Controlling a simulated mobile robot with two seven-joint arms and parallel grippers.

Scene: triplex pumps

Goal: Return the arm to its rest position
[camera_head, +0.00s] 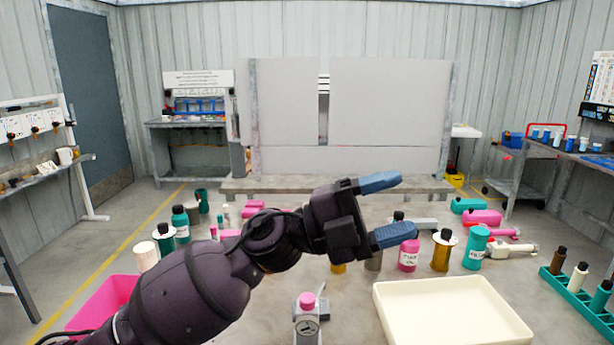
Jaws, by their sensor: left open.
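My left arm, dark purple, comes in from the lower left and reaches across the middle of the head view. Its gripper (388,209) has two blue-tipped fingers spread wide apart, pointing right, with nothing between them. It is held up in front of the table and hides part of the bottles behind it. My right gripper does not show.
A cream tray (510,325) lies at the front right, and a pink bin (92,304) at the left. A small device with a pink knob (307,301) stands between. Several bottles, such as a teal one (475,248), stand behind. A green rack (574,298) is far right.

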